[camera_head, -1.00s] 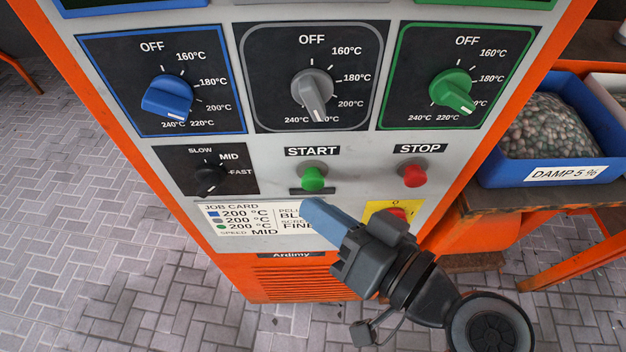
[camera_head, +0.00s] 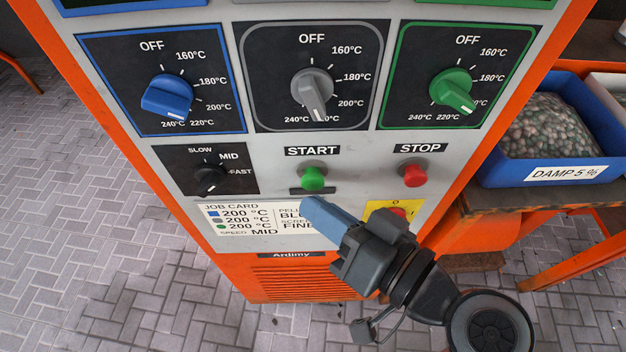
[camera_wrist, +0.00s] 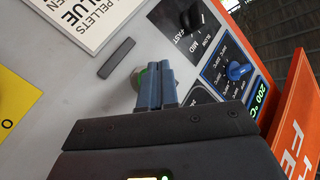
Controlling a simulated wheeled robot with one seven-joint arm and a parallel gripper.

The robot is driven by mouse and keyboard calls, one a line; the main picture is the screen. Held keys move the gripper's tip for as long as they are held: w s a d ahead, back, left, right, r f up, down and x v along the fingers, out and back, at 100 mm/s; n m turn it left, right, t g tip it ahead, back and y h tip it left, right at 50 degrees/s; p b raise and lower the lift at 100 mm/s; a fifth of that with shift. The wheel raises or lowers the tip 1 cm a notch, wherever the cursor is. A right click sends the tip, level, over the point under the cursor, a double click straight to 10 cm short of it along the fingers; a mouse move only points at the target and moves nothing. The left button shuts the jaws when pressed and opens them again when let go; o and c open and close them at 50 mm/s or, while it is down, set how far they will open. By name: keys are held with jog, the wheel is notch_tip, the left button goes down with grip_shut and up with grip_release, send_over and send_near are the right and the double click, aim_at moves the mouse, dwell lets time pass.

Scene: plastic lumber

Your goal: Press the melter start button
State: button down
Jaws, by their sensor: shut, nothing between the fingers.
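The green START button (camera_head: 313,179) sits on the grey melter panel under the START label (camera_head: 313,151). My gripper (camera_head: 312,204) is shut and empty, its blue fingers side by side. In the head view the fingertips are just below the green button, in front of the panel. In the wrist view the button (camera_wrist: 139,78) shows partly behind the blue fingers (camera_wrist: 158,68), which hide much of it. I cannot tell whether the tips touch it. The red STOP button (camera_head: 414,175) is to the right of START.
A red switch on a yellow plate (camera_head: 377,207) is partly hidden behind my gripper. Blue (camera_head: 168,97), grey (camera_head: 312,90) and green (camera_head: 453,91) dials are above, a black speed dial (camera_head: 210,178) to the left. A blue bin (camera_head: 505,172) stands at right.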

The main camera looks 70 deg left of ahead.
jog(key=shift+w+a, duration=0.1)
jog(key=shift+a, duration=0.2)
jog(key=shift+w+a, duration=0.1)
jog(key=shift+a, duration=0.4)
dwell(0.8)
jog(key=shift+d, duration=0.1)
jog(key=shift+s+d, duration=0.25)
jog(key=shift+d, duration=0.55)
jog(key=shift+s+d, duration=0.25)
jog(key=shift+d, duration=0.55)
jog(key=shift+s+d, duration=0.2)
jog(key=shift+d, duration=0.6)
jog(key=shift+s+d, duration=0.25)
jog(key=shift+d, duration=0.55)
